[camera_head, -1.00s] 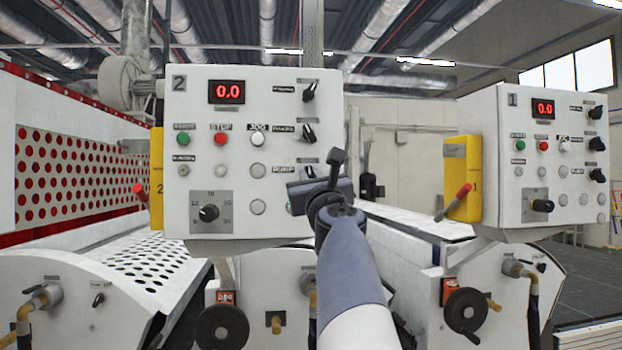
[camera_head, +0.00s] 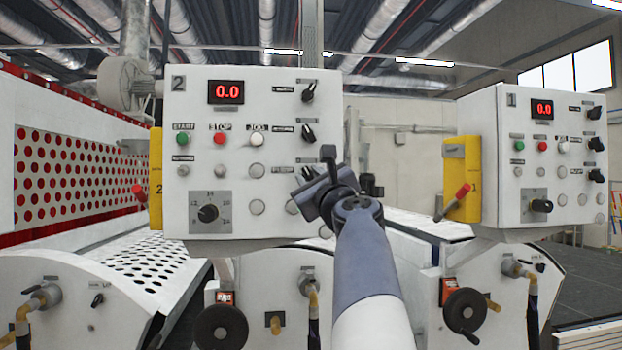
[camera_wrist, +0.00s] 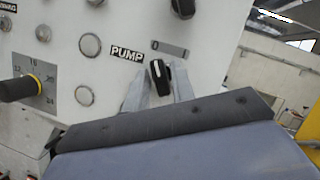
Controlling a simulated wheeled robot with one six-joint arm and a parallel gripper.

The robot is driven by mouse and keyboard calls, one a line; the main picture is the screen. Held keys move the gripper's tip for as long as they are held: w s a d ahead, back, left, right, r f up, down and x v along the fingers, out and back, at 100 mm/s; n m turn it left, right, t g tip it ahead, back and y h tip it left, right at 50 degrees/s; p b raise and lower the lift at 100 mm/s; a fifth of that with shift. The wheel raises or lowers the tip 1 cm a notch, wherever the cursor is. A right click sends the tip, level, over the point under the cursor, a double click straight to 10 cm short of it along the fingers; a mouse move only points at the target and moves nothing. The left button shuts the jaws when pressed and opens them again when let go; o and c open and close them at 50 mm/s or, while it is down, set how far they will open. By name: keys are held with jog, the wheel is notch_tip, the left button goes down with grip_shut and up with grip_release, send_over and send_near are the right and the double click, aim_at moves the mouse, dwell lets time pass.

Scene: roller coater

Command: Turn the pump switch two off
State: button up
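The pump switch (camera_wrist: 161,77) is a black knob with a white pointer line, right of the "PUMP" label (camera_wrist: 127,53) and below a small grey plate (camera_wrist: 170,48) in the wrist view. It sits on the white control panel marked 2 (camera_head: 190,110). My gripper (camera_head: 310,182) is at the panel's lower right and mostly hides the switch in the head view. In the wrist view its grey fingers stand on either side of the knob, apart from each other. Whether either finger touches the knob is unclear.
Another black knob (camera_wrist: 183,7) is just above the switch. A larger black dial (camera_wrist: 20,88) and round buttons (camera_wrist: 85,95) are to the left. A second panel marked 1 (camera_head: 515,205), with a yellow box (camera_head: 460,165), stands at the right.

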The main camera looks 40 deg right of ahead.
jog(key=shift+o, duration=0.9)
jog(key=b+v, duration=0.4)
jog(key=v, duration=0.6)
jog(key=shift+s+a+f, duration=0.2)
jog(key=shift+s, duration=0.1)
jog(key=p+x, duration=0.4)
jog(key=x, duration=0.7)
jog(key=shift+d+r, duration=0.15)
jog(key=shift+r, duration=0.05)
jog(key=shift+f+m+h, duration=0.2)
jog(key=shift+m+h, duration=0.2)
jog(key=shift+m, duration=0.1)
jog(key=shift+s+m+h, duration=0.1)
jog(key=shift+m+h, duration=0.2)
jog(key=shift+m, duration=0.2)
